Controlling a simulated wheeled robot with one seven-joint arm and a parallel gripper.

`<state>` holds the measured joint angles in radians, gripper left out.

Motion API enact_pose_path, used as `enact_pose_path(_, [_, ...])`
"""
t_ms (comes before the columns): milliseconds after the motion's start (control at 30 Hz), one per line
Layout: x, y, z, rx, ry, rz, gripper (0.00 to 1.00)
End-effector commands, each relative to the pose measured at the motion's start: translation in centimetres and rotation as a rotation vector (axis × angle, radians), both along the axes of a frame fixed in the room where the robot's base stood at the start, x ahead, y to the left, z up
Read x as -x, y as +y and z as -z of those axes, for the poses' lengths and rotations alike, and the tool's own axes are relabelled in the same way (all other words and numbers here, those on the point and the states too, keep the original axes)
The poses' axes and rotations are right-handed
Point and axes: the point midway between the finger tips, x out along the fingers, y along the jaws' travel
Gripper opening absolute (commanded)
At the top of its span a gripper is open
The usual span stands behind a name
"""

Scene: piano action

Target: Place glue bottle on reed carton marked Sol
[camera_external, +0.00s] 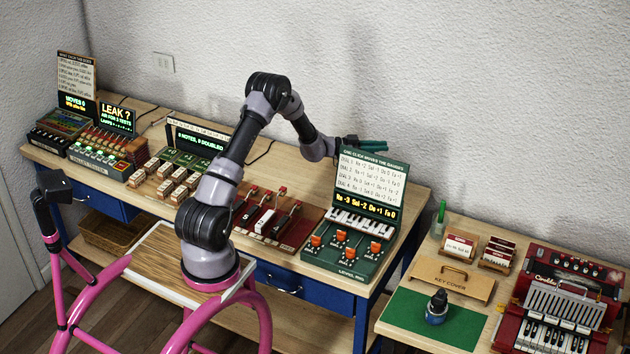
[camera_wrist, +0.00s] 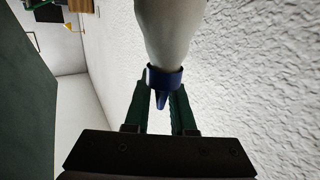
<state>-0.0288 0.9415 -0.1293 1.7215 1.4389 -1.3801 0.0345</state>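In the wrist view a glue bottle (camera_wrist: 165,30) with a white body, blue collar and blue nozzle is between the green fingers of my gripper (camera_wrist: 161,100). The fingers appear shut on its blue collar end. In the external view my gripper (camera_external: 362,145) is raised near the wall, just above and behind the upright sign panel. The bottle does not show there; the panel seems to hide it.
The sign panel (camera_external: 371,186) stands on a green console (camera_external: 345,262) with orange knobs, close below my gripper. A display (camera_external: 200,141) stands behind the cartons. A side table holds a green mat (camera_external: 405,318), a dark-topped blue pot (camera_external: 437,308) and an accordion (camera_external: 565,300).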

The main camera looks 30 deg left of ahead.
Motion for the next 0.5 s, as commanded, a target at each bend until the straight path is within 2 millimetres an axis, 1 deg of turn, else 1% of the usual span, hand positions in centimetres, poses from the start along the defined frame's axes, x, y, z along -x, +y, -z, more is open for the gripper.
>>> enact_pose_path(333, [0.0,0.0,-0.1,0.001,-0.001,0.0,0.45])
enact_pose_path(400, [0.0,-0.1,-0.4,0.0,-0.001,0.001,0.45])
enact_pose_path(500, [0.5,1.0,-0.4,0.001,-0.001,-0.004,0.45])
